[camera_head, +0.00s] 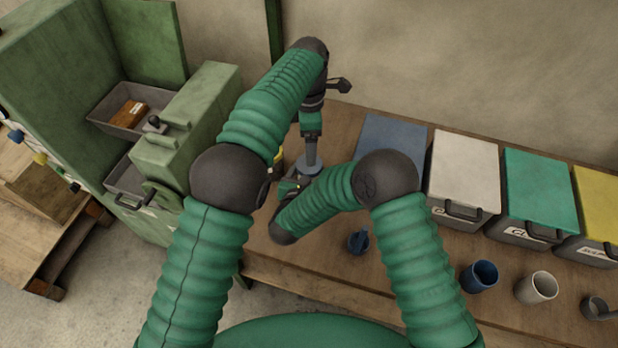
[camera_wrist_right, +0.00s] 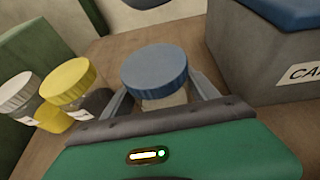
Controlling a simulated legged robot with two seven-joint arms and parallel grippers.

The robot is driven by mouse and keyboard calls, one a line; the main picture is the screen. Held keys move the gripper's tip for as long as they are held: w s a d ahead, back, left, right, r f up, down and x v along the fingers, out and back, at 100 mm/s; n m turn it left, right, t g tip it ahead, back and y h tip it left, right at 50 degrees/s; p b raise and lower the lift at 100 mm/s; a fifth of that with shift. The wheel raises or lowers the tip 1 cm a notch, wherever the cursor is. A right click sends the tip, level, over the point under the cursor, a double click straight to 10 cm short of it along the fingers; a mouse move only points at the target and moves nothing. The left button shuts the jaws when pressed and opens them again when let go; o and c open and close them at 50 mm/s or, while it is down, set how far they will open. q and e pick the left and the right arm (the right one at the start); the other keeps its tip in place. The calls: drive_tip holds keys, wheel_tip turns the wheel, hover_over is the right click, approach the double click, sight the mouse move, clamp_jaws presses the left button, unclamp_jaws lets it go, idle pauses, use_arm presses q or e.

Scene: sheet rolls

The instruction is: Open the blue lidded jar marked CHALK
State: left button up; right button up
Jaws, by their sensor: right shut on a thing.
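A jar with a ribbed blue lid (camera_wrist_right: 155,66) and a pale body (camera_wrist_right: 165,100) stands upright in the right wrist view. My right gripper (camera_wrist_right: 160,98) is shut on the jar's body below the lid, one finger on each side. Any marking on the jar is hidden. In the head view the blue lid (camera_head: 309,170) shows partly beside my right gripper (camera_head: 296,186). My left gripper (camera_head: 311,160) points straight down over the lid, its grey fingers seen edge-on. I cannot tell whether they touch the lid or how wide they are.
Yellow-lidded (camera_wrist_right: 68,80) and white-lidded (camera_wrist_right: 17,92) jars stand to the left. A blue-lidded bin (camera_head: 392,138) is close on the right, followed by white (camera_head: 465,165), green (camera_head: 541,187) and yellow bins. Mugs (camera_head: 480,276) stand along the front edge. A green machine (camera_head: 180,150) is at left.

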sight(309, 175)
clamp_jaws()
use_arm(q)
drive_tip(key=m, duration=0.4)
drive_tip(key=shift+f, duration=0.1)
use_arm(e)
drive_tip(key=shift+f, duration=0.1)
use_arm(q)
drive_tip(key=m, duration=1.8)
drive_tip(key=shift+m, duration=0.4)
drive_tip(key=m, duration=0.9)
drive_tip(key=shift+m, duration=0.3)
drive_tip(key=m, duration=1.1)
drive_tip(key=shift+d+m, duration=0.1)
drive_tip(key=shift+m, duration=0.6)
wheel_tip(309, 175, down, 8)
drive_tip(key=shift+r, duration=0.1)
drive_tip(key=c, duration=1.5)
use_arm(e)
drive_tip(key=shift+s+a, duration=0.1)
use_arm(q)
drive_tip(key=shift+o, duration=0.2)
drive_tip(key=n, duration=0.4)
drive_tip(key=shift+w, duration=0.1)
drive_tip(key=n, duration=0.5)
drive_tip(key=shift+n, duration=0.4)
